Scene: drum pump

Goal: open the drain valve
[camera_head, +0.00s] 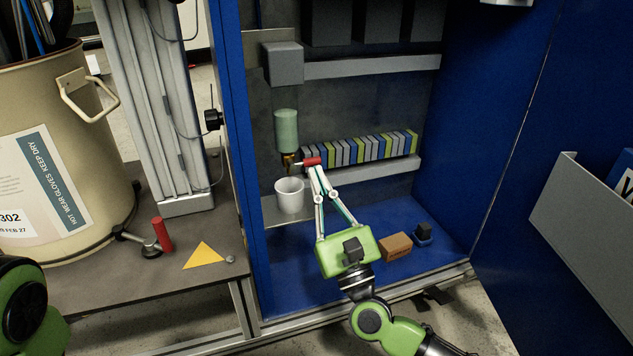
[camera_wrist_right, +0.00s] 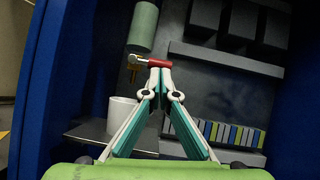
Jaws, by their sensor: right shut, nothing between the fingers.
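A small brass valve (camera_head: 288,160) hangs under a pale green cylinder (camera_head: 286,128) inside the blue cabinet. Its red handle (camera_head: 311,162) sticks out sideways to the right. In the right wrist view the valve (camera_wrist_right: 133,62) and the red handle (camera_wrist_right: 160,63) also show. My right gripper (camera_head: 315,170) is shut with nothing between its fingers. Its fingertips (camera_wrist_right: 159,70) are at the red handle and overlap it in both views; I cannot tell whether they touch it. A white cup (camera_head: 289,197) stands below the valve. My left gripper is out of view.
A brown box (camera_head: 396,247) and a small dark block (camera_head: 423,232) lie on the cabinet floor. A shelf holds a row of coloured spines (camera_head: 360,149). The open blue door stands right. Left, a drum (camera_head: 60,150), a red upright handle (camera_head: 162,234) and a yellow triangle (camera_head: 204,256) occupy the bench.

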